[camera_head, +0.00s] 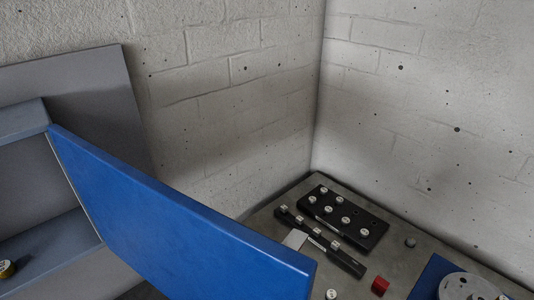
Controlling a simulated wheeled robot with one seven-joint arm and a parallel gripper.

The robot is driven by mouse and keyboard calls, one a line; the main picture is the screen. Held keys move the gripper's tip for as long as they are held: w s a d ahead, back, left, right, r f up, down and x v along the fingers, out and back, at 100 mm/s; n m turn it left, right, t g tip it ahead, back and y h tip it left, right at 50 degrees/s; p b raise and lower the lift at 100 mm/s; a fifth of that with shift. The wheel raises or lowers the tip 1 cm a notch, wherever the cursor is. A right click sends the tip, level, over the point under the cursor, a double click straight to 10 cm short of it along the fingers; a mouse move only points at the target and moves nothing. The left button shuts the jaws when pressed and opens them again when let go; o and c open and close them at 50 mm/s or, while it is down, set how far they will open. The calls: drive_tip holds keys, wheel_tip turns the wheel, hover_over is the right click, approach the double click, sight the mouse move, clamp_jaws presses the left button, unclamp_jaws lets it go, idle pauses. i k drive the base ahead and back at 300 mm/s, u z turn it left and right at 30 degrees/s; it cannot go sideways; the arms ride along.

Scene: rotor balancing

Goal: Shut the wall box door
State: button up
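The blue wall box door (180,225) stands open, swung out from the box toward the lower middle of the view. Its hinge side meets the grey-blue wall box (22,160) at the left. My gripper is not in view, and nothing is seen touching the door.
A grey bench (375,200) stands in the corner behind the door's free end.

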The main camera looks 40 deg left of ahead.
sight(186, 249)
drive_tip(key=u, duration=0.95)
drive_tip(key=k, duration=1.2)
drive_tip(key=u, duration=1.25)
drive_tip(key=i, duration=0.95)
drive_tip(key=u, duration=0.45)
drive_tip(key=k, duration=1.35)
drive_tip(key=u, duration=0.3)
drive_tip(key=i, duration=0.25)
drive_tip(key=z, duration=0.05)
